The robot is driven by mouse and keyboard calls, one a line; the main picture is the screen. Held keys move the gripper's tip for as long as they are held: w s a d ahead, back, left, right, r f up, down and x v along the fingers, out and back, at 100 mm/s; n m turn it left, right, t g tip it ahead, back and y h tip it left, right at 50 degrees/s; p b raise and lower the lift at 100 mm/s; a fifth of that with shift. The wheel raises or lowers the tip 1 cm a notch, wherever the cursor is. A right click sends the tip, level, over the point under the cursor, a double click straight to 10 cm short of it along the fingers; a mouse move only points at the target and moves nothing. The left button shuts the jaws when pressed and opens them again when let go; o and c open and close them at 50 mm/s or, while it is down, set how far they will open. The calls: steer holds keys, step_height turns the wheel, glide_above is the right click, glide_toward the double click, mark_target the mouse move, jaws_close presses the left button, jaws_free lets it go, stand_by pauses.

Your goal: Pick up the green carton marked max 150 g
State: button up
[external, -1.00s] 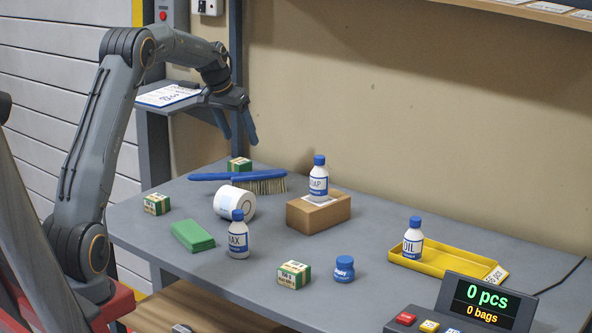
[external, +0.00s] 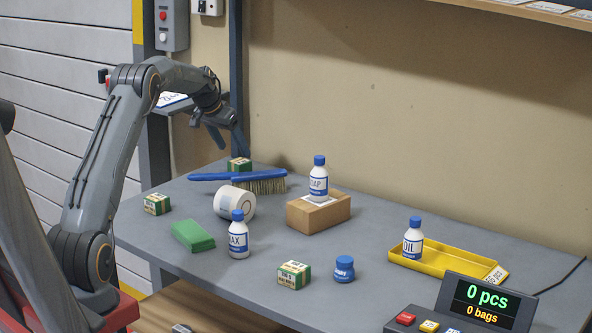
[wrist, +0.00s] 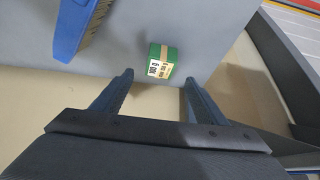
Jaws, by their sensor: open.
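A green carton with a tan band and a white printed label (wrist: 162,60) lies ahead of my fingertips in the wrist view, roughly centred between them. Its print is too small to read. In the external view a green carton (external: 239,164) stands at the back of the table, partly behind the brush. My gripper (external: 231,150) is open and empty just above it; the wrist view shows its two spread fingers (wrist: 158,77). Two similar cartons stand at the left edge (external: 157,204) and at the front (external: 294,275); their marks are unreadable too.
A blue-handled brush (external: 222,177) lies close beside the back carton, also at upper left in the wrist view (wrist: 75,28). A white roll (external: 234,202), a green block (external: 192,236), a MAX bottle (external: 238,240) and a brown box (external: 318,212) with a bottle on it stand nearer.

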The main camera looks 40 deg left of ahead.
mark_target(242, 161)
steer(key=x, duration=0.7)
steer(key=shift+f+p, duration=0.2)
steer(key=shift+p, duration=0.15)
steer(key=shift+c, duration=0.5)
steer(key=c, duration=1.2)
steer(key=shift+o, duration=0.2)
